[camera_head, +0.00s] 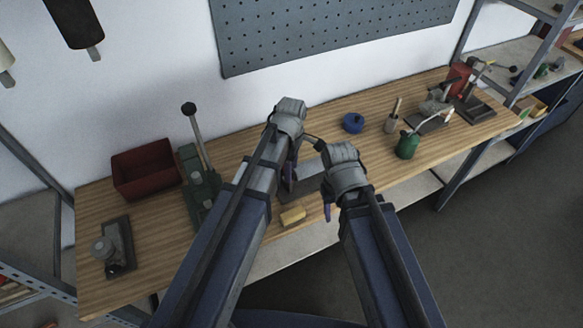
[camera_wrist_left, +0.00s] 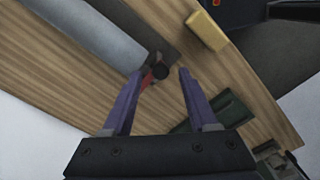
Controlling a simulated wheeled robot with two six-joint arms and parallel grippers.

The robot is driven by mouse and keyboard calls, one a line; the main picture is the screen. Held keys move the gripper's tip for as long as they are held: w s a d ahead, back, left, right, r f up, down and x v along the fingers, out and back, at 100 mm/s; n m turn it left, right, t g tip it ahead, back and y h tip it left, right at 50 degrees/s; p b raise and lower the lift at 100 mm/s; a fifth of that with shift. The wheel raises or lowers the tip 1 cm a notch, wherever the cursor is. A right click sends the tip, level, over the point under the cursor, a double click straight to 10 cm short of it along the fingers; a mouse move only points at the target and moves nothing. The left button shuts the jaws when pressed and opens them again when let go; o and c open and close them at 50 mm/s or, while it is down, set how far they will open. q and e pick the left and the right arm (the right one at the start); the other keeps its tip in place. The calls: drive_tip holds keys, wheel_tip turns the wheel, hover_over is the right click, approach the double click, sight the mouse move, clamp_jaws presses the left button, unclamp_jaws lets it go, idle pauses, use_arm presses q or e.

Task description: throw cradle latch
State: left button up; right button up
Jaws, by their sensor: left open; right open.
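A pale grey rounded body (camera_wrist_left: 95,32) lies on a dark grey base in the left wrist view, seemingly the cradle. In the head view part of the cradle (camera_head: 310,167) shows between my two arms; they hide most of it. A small red lever with a black knob (camera_wrist_left: 160,72), apparently the latch, is at the end of the cradle. My left gripper (camera_wrist_left: 158,74) is open, with the knob appearing between its fingertips; I cannot tell whether they touch it. My right gripper (camera_head: 328,207) is at the cradle's right side, its fingers mostly hidden.
A yellow block (camera_head: 292,215) lies near the bench's front edge. A green lever device (camera_head: 200,185) and a red bin (camera_head: 144,171) stand to the left. A blue pot (camera_head: 353,122) and a green can (camera_head: 407,146) stand to the right. A pegboard (camera_head: 320,35) hangs behind.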

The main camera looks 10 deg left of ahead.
use_arm(q)
wheel_tip(320, 180, up, 6)
drive_tip(key=p, duration=0.5)
drive_tip(key=shift+r+p, duration=0.2)
drive_tip(key=shift+p, duration=0.15)
use_arm(e)
wheel_tip(320, 180, up, 6)
drive_tip(key=shift+r, duration=0.2)
use_arm(q)
drive_tip(key=shift+f, duration=0.1)
drive_tip(key=shift+s+d+f+m+b, duration=0.1)
drive_tip(key=shift+s+f+m+b, duration=0.15)
drive_tip(key=shift+m+b, duration=0.1)
drive_tip(key=s+d+f+m+b, duration=0.1)
drive_tip(key=s+f+m+b, duration=0.3)
drive_tip(key=m, duration=0.5)
drive_tip(key=s+d+f+m+y+b, duration=0.1)
drive_tip(key=s+f+m+b, duration=0.3)
drive_tip(key=s+m, duration=0.5)
drive_tip(key=shift+f+m+b, duration=0.35)
drive_tip(key=shift+m+b, duration=0.1)
drive_tip(key=shift+m, duration=0.1)
use_arm(e)
wheel_tip(320, 180, down, 10)
drive_tip(key=shift+r, duration=0.25)
